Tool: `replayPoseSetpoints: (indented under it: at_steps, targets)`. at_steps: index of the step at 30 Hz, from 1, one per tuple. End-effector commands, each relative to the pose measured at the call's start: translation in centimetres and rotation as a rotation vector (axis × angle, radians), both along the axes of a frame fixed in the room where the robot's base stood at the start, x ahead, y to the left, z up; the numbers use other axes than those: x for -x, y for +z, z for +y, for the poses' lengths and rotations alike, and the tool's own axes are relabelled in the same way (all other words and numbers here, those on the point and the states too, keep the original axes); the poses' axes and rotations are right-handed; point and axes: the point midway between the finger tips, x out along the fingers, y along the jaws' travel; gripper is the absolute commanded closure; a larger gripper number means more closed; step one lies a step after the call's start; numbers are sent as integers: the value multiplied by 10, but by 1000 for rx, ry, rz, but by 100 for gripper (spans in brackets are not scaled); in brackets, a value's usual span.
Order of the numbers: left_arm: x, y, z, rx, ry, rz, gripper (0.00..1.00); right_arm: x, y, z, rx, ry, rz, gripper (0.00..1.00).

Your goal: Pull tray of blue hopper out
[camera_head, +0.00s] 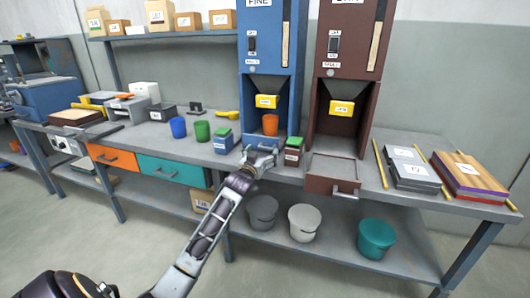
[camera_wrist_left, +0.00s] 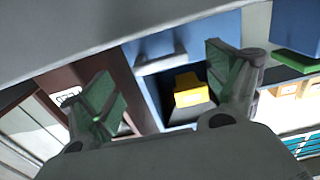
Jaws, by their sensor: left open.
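The blue hopper (camera_head: 267,60) labelled FINE stands at the back centre in the head view. Its blue tray (camera_head: 258,142) is at the base, largely behind my gripper; an orange cup (camera_head: 270,124) stands in the bay above it. My left gripper (camera_head: 260,158) is at the tray's front, open, with nothing seen between its fingers. In the left wrist view the open fingers (camera_wrist_left: 165,95) frame the blue hopper front, a pale bar like a handle (camera_wrist_left: 160,58) and the yellow spout (camera_wrist_left: 189,90). Contact with the tray cannot be told. My right gripper is not in view.
Beside the tray stand a blue box with a green top (camera_head: 223,143) and a dark red box with a green lid (camera_head: 292,152). The brown hopper's tray (camera_head: 333,170) sticks out at right. Green (camera_head: 202,131) and blue (camera_head: 178,128) cups stand left. Buckets stand on the lower shelf.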

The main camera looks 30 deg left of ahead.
Motion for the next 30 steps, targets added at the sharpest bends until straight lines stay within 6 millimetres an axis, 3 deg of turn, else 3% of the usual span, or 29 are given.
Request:
replayPoseSetpoints:
  at_steps: [15, 30]
  targets:
    - [-33, -1, 8, 0, 0, 0, 12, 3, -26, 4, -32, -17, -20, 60]
    - [-37, 0, 9, 0, 0, 0, 14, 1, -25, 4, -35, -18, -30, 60]
